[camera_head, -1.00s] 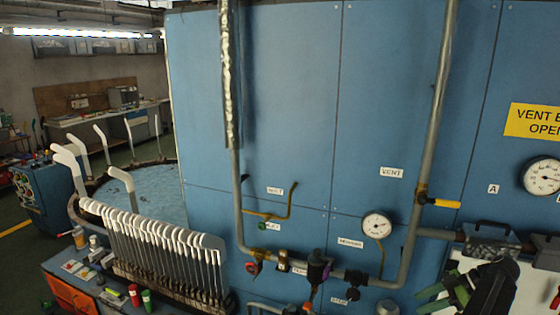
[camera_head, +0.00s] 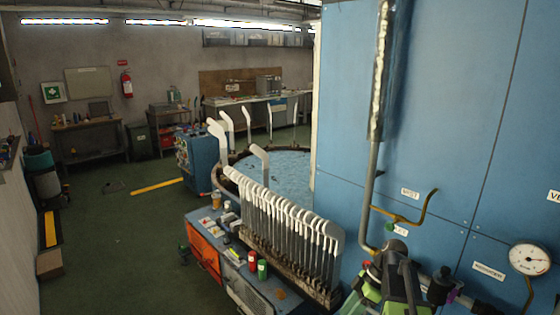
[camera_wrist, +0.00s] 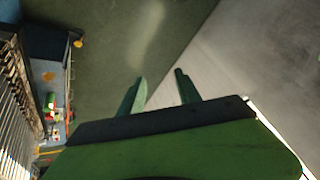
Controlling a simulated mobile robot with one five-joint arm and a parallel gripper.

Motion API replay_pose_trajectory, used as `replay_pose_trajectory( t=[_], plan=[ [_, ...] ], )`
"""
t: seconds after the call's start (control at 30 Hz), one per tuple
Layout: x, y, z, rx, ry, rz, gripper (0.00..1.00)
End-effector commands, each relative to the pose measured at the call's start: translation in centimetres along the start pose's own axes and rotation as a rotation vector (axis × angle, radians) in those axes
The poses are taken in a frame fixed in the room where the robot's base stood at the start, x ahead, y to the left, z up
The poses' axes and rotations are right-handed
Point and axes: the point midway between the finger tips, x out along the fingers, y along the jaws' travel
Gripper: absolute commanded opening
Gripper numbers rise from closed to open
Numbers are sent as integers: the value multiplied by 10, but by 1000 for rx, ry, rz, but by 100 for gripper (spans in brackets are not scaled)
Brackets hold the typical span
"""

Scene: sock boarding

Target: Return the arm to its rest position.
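My arm (camera_head: 393,272), dark with green parts, shows at the bottom right of the head view, in front of the blue panel. Its end is cut off by the lower edge there.
The blue panel (camera_head: 455,120) carries pipes and a gauge (camera_head: 529,258). Green floor (camera_head: 120,245) is open at the left.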

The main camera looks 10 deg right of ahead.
Motion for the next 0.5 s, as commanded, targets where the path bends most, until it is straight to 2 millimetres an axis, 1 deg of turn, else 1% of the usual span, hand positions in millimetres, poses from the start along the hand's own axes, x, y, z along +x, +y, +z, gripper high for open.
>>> replay_pose_trajectory(
  t=[0.03,0.1,0.2,0.23,0.3,0.37,0.43,0.5],
  plan=[
    [26,-9,-25,22,-53,-15,40],
    [52,-17,-49,84,-126,-13,40],
    [83,-30,-75,194,-221,20,40],
    [91,-34,-80,237,-249,40,40],
    [105,-41,-88,350,-304,99,40],
    [110,-44,-89,456,-335,158,40],
    [109,-44,-82,599,-354,238,40],
    [104,-41,-70,755,-357,324,40]
  ],
)
